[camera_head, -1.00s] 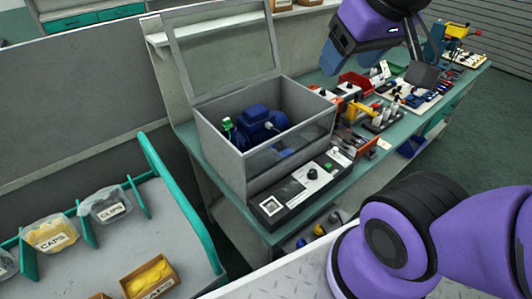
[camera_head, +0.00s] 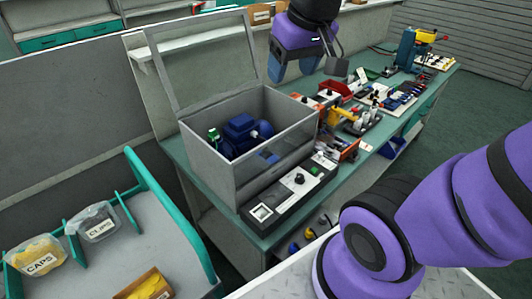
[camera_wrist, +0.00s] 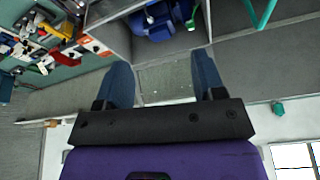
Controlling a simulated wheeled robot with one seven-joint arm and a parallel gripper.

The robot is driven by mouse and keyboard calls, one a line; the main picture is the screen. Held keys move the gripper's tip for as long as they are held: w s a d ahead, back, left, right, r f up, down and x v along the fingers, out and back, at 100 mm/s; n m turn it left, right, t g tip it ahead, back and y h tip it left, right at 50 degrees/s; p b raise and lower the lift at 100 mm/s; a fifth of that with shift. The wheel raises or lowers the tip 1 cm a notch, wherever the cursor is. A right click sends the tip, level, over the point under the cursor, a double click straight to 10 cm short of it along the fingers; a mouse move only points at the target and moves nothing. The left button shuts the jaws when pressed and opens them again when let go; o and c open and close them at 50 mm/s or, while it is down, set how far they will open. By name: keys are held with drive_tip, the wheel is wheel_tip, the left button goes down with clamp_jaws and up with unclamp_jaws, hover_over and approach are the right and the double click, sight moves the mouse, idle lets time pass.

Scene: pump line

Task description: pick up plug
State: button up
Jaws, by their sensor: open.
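A grey open-topped box (camera_head: 222,172) with a raised clear lid stands on the green bench and holds a blue motor (camera_head: 240,133). A small green piece (camera_head: 213,134) with a white part sits at the motor's left end; I cannot tell whether it is the plug. My gripper (camera_head: 293,72) is open and empty, above and behind the box's back right side. In the wrist view my gripper (camera_wrist: 162,62) points its two blue fingers toward the box, with the motor (camera_wrist: 160,20) beyond their tips. Nothing is between the fingers.
A control panel (camera_head: 278,203) lies in front of the box. Tools, red bins and parts crowd the bench to the right. The lid (camera_head: 200,55) stands up behind the box. A teal-railed rack at left holds the caps bin (camera_head: 36,258) and clips bin (camera_head: 93,222).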

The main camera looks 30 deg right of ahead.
drive_tip(key=w+d+f+g, duration=0.1)
drive_tip(key=w+d+f, duration=0.1)
drive_tip(key=w+f, duration=0.3)
drive_tip(key=w+d+f+g, duration=0.1)
drive_tip(key=w+d+f, duration=0.1)
drive_tip(key=w+f, duration=0.4)
drive_tip(key=w+d+f+m+g, duration=0.1)
drive_tip(key=w+f, duration=0.5)
drive_tip(key=f, duration=0.7)
drive_tip(key=shift+w+d+f+g, duration=0.1)
drive_tip(key=shift+d+f+g, duration=0.15)
drive_tip(key=shift+d, duration=0.15)
drive_tip(key=shift+w+d+f+g, duration=0.1)
drive_tip(key=shift+d+g, duration=0.15)
drive_tip(key=shift+d, duration=0.1)
wheel_tip(320, 180, down, 5)
drive_tip(key=shift+r, duration=0.1)
drive_tip(key=shift+w+a+f, duration=0.1)
drive_tip(key=shift+w+f, duration=0.05)
drive_tip(key=shift+f, duration=0.75)
drive_tip(key=shift+w+a+f, duration=0.1)
drive_tip(key=shift+w+f, duration=0.1)
drive_tip(key=shift+f, duration=0.75)
drive_tip(key=shift+w+a+f, duration=0.1)
drive_tip(key=shift+w+f, duration=0.05)
drive_tip(key=shift+f, duration=0.75)
drive_tip(key=c, duration=1)
